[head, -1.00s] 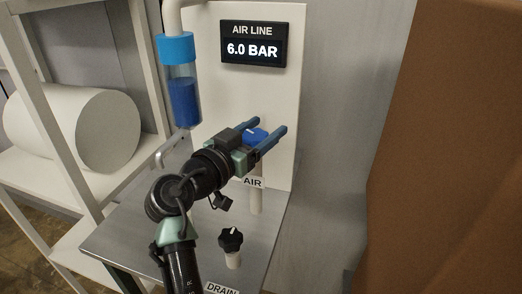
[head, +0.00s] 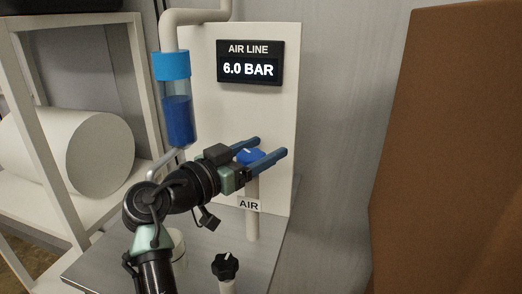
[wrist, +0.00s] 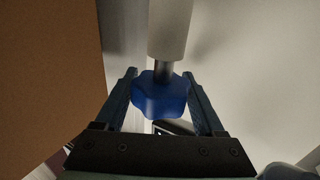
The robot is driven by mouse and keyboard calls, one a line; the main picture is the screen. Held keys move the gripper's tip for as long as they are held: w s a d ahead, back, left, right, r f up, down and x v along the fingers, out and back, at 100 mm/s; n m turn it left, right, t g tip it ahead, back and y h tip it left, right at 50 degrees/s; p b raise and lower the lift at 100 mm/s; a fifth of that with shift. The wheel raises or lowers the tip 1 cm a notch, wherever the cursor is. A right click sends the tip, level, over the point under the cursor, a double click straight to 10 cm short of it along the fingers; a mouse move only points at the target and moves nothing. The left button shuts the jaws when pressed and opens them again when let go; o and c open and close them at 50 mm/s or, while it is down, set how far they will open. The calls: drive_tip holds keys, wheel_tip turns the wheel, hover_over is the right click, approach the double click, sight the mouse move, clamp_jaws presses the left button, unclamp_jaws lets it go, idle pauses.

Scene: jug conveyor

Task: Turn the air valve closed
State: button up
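The air valve is a blue lobed knob (head: 249,156) on top of a white post behind the label AIR (head: 249,204). It also shows in the wrist view as a blue knob (wrist: 160,96) on a grey stem. My gripper (head: 271,146) reaches in from the left with its blue fingers spread around the knob, one on each side. In the wrist view the fingers (wrist: 163,76) are apart, with a narrow gap on the left and the right finger very close to the knob; contact there is unclear. The display (head: 249,63) reads 6.0 BAR.
A black drain knob (head: 225,266) stands on the grey bench in front of the air post. A clear cylinder with blue filling (head: 177,112) hangs from a pipe on the left. A white roll (head: 85,152) lies on the shelf. A brown panel (head: 450,150) stands at right.

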sight(240, 161)
drive_tip(key=o, duration=0.3)
drive_tip(key=b+v, duration=0.1)
drive_tip(key=v, duration=0.6)
drive_tip(key=shift+s+a, duration=0.2)
